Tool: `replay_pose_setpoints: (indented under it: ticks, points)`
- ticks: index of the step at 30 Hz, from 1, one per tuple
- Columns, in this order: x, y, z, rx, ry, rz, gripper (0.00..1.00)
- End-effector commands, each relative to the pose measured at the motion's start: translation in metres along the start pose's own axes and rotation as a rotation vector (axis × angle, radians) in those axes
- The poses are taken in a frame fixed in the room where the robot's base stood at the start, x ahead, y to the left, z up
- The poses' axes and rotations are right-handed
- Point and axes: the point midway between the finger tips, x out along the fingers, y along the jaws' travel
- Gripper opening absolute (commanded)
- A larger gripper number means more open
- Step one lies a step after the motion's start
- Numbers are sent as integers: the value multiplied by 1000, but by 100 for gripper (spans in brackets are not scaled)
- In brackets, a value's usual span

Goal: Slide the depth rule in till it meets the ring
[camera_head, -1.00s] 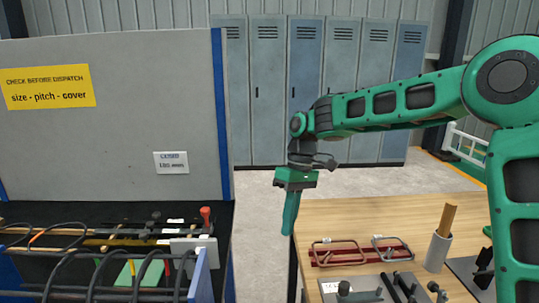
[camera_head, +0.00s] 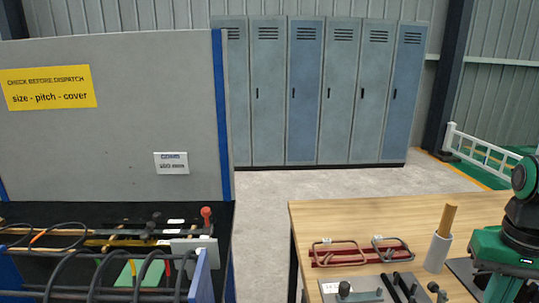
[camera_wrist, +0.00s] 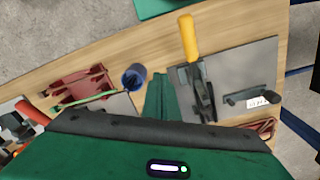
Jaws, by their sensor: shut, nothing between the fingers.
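The rebar cage (camera_head: 95,262), with dark hoops over long bars, lies at the lower left in the head view. A red-knobbed piece (camera_head: 206,215) stands by a light grey plate (camera_head: 203,247) at its right end. I cannot tell which piece is the depth rule, or whether anything touches a ring. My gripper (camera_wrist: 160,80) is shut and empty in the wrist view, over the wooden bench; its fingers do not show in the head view.
A yellow-handled clamp (camera_wrist: 190,40) stands beside my fingers. A grey panel (camera_head: 110,130) rises behind the cage. Floor separates cage and bench.

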Motion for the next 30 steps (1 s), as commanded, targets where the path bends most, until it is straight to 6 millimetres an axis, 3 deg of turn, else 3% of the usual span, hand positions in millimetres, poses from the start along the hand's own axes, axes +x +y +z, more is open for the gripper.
replay_pose_setpoints:
  ticks: [3, 8, 23, 25, 30]
  points:
    - [12, 18, 25, 88, 2, -24, 0]
    - [19, 27, 38, 134, 2, -39, 0]
    - [19, 27, 38, 136, 2, -39, 0]
    - [24, 22, 28, 136, -10, -33, 0]
    - [24, 22, 27, 135, -10, -33, 0]
